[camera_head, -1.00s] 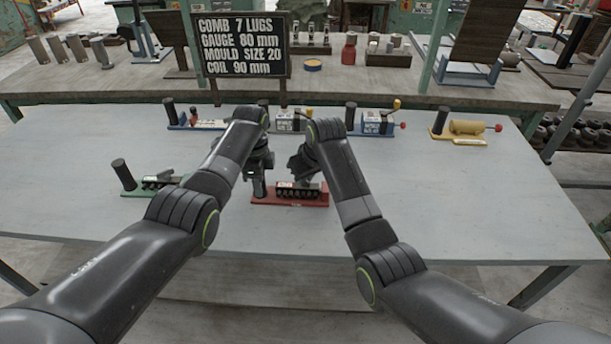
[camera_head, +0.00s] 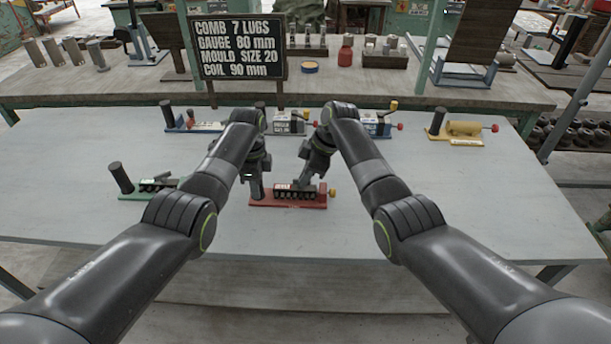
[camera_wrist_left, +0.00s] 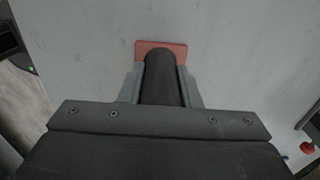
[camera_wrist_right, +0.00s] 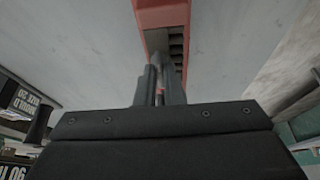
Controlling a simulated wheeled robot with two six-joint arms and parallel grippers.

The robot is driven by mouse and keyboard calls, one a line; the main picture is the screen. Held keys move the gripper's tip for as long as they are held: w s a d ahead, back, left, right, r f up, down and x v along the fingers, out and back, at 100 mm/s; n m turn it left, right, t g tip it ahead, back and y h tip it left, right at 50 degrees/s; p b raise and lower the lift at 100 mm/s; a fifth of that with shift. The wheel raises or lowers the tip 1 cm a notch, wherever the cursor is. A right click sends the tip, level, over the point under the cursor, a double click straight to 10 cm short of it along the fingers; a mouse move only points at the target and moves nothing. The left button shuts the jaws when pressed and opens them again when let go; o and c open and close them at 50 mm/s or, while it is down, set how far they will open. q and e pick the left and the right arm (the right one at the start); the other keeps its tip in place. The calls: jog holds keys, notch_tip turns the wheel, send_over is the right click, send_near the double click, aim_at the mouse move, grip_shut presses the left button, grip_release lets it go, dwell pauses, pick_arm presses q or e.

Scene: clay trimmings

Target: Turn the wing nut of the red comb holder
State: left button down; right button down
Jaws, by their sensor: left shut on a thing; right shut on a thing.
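The red comb holder (camera_head: 262,203) lies near the front middle of the table, with a black comb block (camera_head: 297,195) on it and a small yellow knob (camera_head: 333,192) at its right end. My left gripper (camera_head: 257,192) is shut on the holder's dark upright post (camera_wrist_left: 163,72) at its left end. My right gripper (camera_head: 304,183) points down over the comb block, its fingers (camera_wrist_right: 160,90) almost together. What they grip, apparently the wing nut, is hidden between them. The holder's red frame and slots also show in the right wrist view (camera_wrist_right: 148,15).
A green holder (camera_head: 135,197) lies to the left. Blue (camera_head: 205,128), grey (camera_head: 290,126) and yellow (camera_head: 455,138) holders stand along the back, with another blue one (camera_head: 377,128) among them. A black sign (camera_head: 238,47) stands behind. The right side of the table (camera_head: 470,200) is clear.

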jog(key=shift+w+n+g, duration=0.15)
jog(key=shift+n+g, duration=0.35)
jog(key=shift+n, duration=0.7)
jog(key=c, duration=1.5)
grip_release()
jog(key=shift+c, duration=0.2)
jog(key=v, duration=1.2)
jog(key=shift+o, duration=0.3)
jog(key=shift+w, duration=0.1)
